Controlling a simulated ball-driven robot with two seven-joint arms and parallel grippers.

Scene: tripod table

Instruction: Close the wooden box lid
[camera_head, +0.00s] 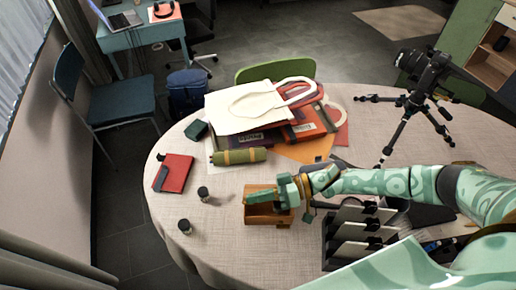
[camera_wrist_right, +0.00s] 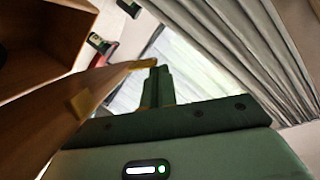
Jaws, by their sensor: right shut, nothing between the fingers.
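The small wooden box (camera_head: 268,216) stands near the front of the round table, partly hidden under my right gripper. My right gripper (camera_head: 252,198) reaches in from the right and lies across the top of the box, its fingers shut with nothing between them. In the right wrist view the shut fingers (camera_wrist_right: 158,85) are beside a tilted brown wooden panel (camera_wrist_right: 105,88), which looks like the lid standing open. I cannot tell whether they touch it. A darker wooden hollow (camera_wrist_right: 40,40) shows at the upper left, probably the box's inside. My left gripper is not in view.
Two small dark cylinders (camera_head: 203,193) and a red book (camera_head: 174,173) lie left of the box. A green roll (camera_head: 239,156) and a stack with a cream bag (camera_head: 250,105) are behind it. A dark rack (camera_head: 357,228) stands close on the right.

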